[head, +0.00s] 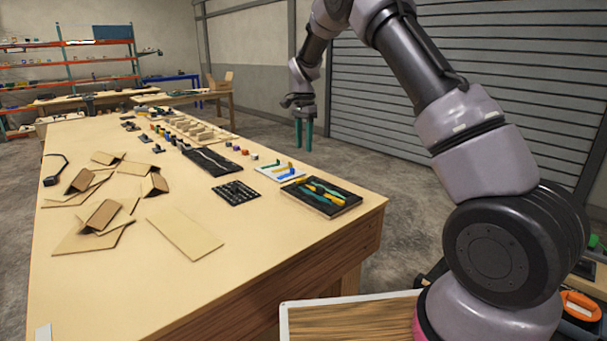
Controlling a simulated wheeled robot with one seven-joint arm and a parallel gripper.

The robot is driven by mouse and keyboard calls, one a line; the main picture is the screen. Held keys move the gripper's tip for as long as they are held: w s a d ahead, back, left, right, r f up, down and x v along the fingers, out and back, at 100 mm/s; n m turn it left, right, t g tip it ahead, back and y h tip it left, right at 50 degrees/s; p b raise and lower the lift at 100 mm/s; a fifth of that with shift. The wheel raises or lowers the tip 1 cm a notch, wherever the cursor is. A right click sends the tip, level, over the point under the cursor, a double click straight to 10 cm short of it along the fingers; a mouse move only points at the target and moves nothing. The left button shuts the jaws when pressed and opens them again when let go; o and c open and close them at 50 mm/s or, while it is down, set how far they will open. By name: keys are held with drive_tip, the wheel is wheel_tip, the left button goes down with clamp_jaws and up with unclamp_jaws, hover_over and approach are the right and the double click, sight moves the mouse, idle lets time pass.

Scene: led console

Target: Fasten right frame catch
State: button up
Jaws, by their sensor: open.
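My gripper (303,134) hangs in the upper middle of the head view, its two green fingers pointing down and apart. It is open and nothing shows between the fingers. It is over the floor side, beyond the right edge of the long wooden table (150,300), and apart from the things on it. I cannot make out a frame catch or an LED console for certain in this view. Small parts further along the table are too small to tell.
On the table lie a dark tray (345,205) with coloured tools, a white tray (270,175), a black grid (235,196), a flat board (185,233) and several cardboard pieces (104,214). Shelving (70,70) stands at the back left.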

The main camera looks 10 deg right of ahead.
sight(301, 180)
wheel_tip(301, 180, down, 11)
drive_tip(key=shift+a+f, duration=0.1)
idle(0.4)
clamp_jaws()
